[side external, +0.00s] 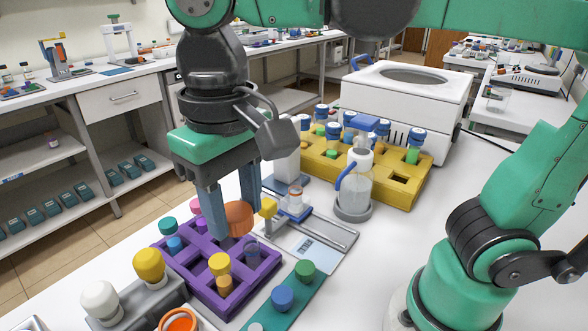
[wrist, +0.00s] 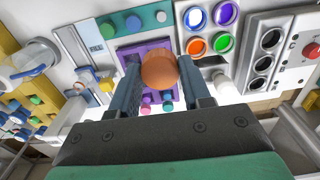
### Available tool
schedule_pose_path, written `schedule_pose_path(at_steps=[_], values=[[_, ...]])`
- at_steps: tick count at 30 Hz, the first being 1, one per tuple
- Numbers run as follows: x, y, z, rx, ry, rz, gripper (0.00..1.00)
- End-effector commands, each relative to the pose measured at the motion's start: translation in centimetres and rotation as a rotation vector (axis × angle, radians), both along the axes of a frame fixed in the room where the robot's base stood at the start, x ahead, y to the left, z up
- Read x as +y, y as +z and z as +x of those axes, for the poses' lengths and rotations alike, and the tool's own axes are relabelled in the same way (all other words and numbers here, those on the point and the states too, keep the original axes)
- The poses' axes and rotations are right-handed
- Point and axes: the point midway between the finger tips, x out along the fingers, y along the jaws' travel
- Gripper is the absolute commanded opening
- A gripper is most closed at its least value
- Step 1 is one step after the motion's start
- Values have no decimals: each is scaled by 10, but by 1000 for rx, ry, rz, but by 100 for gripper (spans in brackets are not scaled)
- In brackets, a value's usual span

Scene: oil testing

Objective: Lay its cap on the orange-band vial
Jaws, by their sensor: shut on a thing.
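An orange cap (side external: 238,218) is held between the fingers of my gripper (side external: 234,205), raised above the purple rack (side external: 262,272). In the wrist view the same cap (wrist: 159,72) sits between the fingertips (wrist: 160,80). A small vial that appears to have an orange band (side external: 295,197) stands on a blue-and-white stand, to the right of my gripper and apart from it. An uncapped clear vial (side external: 252,250) stands in the purple rack; no orange band is clear on it.
A clear bottle (side external: 356,187) and a yellow rack (side external: 408,190) stand to the right. White and yellow knobs (side external: 149,265) stand at the left.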

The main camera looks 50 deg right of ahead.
Motion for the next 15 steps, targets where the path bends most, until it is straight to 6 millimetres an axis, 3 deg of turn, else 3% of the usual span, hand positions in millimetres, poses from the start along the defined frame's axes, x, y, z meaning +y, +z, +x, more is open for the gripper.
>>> schedule_pose_path(at_steps=[5, 9, 15], values=[[-35, -9, 37, 0, -114, 0, 0], [-89, -24, 72, 0, -240, 0, 0], [-171, -46, 97, -1, -398, 0, 0]])
